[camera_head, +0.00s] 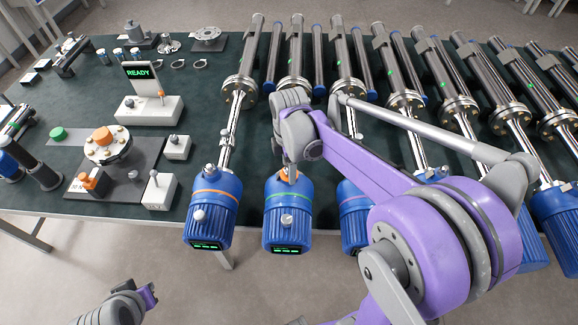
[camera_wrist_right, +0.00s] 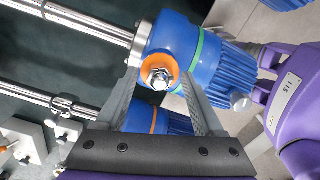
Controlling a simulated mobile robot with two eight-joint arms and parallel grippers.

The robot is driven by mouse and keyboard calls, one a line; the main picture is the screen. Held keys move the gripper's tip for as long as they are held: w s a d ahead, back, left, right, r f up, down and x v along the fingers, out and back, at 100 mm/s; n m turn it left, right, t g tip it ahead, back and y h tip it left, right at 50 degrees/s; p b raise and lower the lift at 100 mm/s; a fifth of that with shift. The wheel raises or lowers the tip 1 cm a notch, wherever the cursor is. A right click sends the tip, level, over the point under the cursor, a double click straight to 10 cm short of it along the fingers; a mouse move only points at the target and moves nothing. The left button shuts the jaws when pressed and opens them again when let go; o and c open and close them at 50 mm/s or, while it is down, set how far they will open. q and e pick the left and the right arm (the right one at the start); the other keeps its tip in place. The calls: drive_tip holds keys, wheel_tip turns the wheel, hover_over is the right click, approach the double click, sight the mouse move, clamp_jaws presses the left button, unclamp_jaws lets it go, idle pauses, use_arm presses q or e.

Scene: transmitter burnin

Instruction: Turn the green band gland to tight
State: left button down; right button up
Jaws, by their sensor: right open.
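The green-band transmitter (camera_head: 287,215) is a blue ribbed housing on a steel stem, second from the left along the table's front edge. Its green band (camera_wrist_right: 199,58) shows in the right wrist view. Its gland, a metal hex nut (camera_wrist_right: 160,78) in an orange ring (camera_wrist_right: 158,61), faces the wrist camera. My right gripper (camera_wrist_right: 161,74) is open, with one finger on each side of the gland; I cannot tell whether they touch it. In the head view my right wrist hides part of the stem. My left gripper (camera_head: 135,301) is low at the left, away from the table; its jaw opening is unclear.
An orange-band transmitter (camera_head: 212,205) stands close on the left and a purple-band one (camera_head: 354,208) on the right, partly behind my arm. A READY display (camera_head: 139,73), a fixture plate (camera_head: 120,170) and small white blocks occupy the table's left side.

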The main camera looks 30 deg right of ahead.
clamp_jaws()
idle(0.3)
use_arm(q)
drive_tip(key=shift+f, duration=0.1)
use_arm(e)
drive_tip(key=shift+m, duration=0.3)
drive_tip(key=m+b, duration=0.1)
drive_tip(key=m, duration=0.3)
drive_tip(key=shift+m, duration=0.3)
drive_tip(key=m+b, duration=0.1)
drive_tip(key=m, duration=1.1)
drive_tip(key=shift+m+b, duration=0.3)
drive_tip(key=shift+b, duration=0.1)
use_arm(q)
drive_tip(key=f, duration=0.1)
drive_tip(key=s+f, duration=0.1)
drive_tip(key=f, duration=0.2)
drive_tip(key=shift+s+f, duration=0.2)
drive_tip(key=shift+s, duration=0.2)
use_arm(e)
drive_tip(key=m, duration=0.6)
drive_tip(key=shift+m, duration=0.4)
